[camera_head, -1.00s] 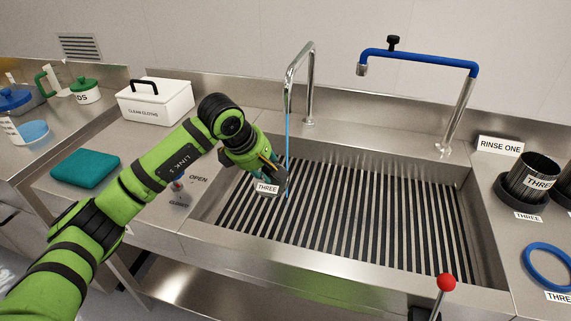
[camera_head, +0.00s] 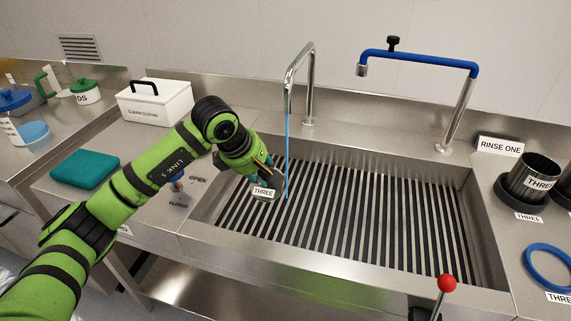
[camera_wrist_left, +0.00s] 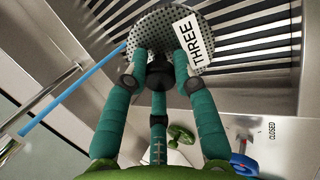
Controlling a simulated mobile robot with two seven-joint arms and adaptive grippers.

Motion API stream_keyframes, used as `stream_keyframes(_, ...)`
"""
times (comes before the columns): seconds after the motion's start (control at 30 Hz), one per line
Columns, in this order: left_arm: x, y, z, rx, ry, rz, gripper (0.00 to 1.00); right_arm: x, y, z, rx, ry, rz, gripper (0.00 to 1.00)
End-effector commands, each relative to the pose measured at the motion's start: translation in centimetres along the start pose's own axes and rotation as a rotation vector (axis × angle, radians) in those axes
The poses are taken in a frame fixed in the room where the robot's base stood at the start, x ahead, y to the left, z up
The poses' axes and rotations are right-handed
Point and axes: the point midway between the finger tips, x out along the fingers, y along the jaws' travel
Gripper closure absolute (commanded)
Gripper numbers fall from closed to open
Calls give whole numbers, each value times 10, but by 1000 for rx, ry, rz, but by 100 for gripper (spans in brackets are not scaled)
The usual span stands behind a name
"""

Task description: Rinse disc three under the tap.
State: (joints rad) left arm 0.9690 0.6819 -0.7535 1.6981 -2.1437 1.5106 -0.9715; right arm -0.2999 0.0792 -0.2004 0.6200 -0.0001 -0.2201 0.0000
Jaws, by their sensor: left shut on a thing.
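Disc three is a grey perforated disc (camera_wrist_left: 150,28) with a white THREE label, large in the left wrist view. In the head view the disc (camera_head: 268,197) is small and hangs over the left part of the sink grate. My left gripper (camera_wrist_left: 160,66) is shut on it with teal fingers; it also shows in the head view (camera_head: 264,178). The chrome tap (camera_head: 301,75) runs a thin blue water stream (camera_head: 287,150). The stream passes just right of the disc in the head view; I cannot tell whether they touch. My right gripper is out of view.
The sink grate (camera_head: 370,215) is otherwise empty. A blue tap (camera_head: 420,60) stands at the back right. A red-knobbed lever (camera_head: 446,284) is at the front. A teal cloth (camera_head: 85,168) and the clean cloths box (camera_head: 155,103) lie left; a dark cup (camera_head: 530,175) stands right.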

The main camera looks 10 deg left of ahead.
Motion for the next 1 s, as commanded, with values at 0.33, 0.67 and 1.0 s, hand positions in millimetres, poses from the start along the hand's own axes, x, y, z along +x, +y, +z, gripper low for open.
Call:
stream_keyframes(0.33,-1,1,0,0,-1,2,100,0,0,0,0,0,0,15)
stream_keyframes(0.67,-14,-4,-2,1,1,3,100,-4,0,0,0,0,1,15)
stream_keyframes(1.0,-46,-16,-7,1,1,3,100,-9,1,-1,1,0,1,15)
